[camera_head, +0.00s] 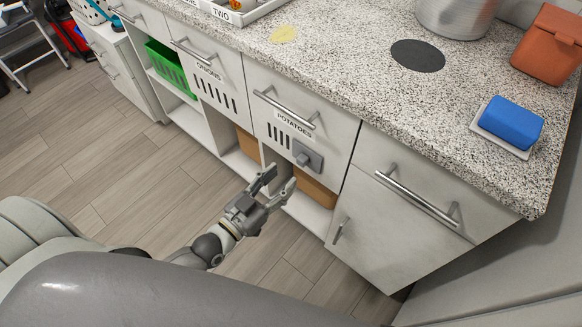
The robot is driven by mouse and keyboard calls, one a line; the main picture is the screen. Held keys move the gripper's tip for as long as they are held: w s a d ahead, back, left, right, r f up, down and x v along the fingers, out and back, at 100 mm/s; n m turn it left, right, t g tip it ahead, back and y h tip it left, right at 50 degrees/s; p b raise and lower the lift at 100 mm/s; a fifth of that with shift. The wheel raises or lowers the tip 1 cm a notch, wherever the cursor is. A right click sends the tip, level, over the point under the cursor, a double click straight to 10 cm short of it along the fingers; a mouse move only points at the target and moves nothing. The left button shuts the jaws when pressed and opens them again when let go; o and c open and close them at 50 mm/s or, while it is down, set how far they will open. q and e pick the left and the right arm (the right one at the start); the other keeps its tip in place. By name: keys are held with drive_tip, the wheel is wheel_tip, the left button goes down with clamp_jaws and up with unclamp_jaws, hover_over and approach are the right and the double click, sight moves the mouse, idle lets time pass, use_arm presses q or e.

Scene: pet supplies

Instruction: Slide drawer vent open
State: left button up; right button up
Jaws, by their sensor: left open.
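The potatoes drawer (330,142) is a white front labelled POTATOES with a bar handle (285,107) along its top. Dark vent slots (280,137) show at its lower left, and a grey vent slider with a knob (307,156) sits to their right. My left gripper (281,183) is open and empty, just below and left of the slider, and looks apart from it. Another drawer, labelled ONIONS (205,86), has similar slots. My right gripper is not in view.
The speckled countertop (340,58) overhangs the drawers. It bears a blue sponge (511,123) on a dish, an orange container (548,45), a metal pot (456,14) and a dark disc (418,56). A handled cabinet (385,225) stands right. The wooden floor (130,170) is clear.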

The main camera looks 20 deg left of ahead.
use_arm(q)
drive_tip(key=shift+v, duration=2.3)
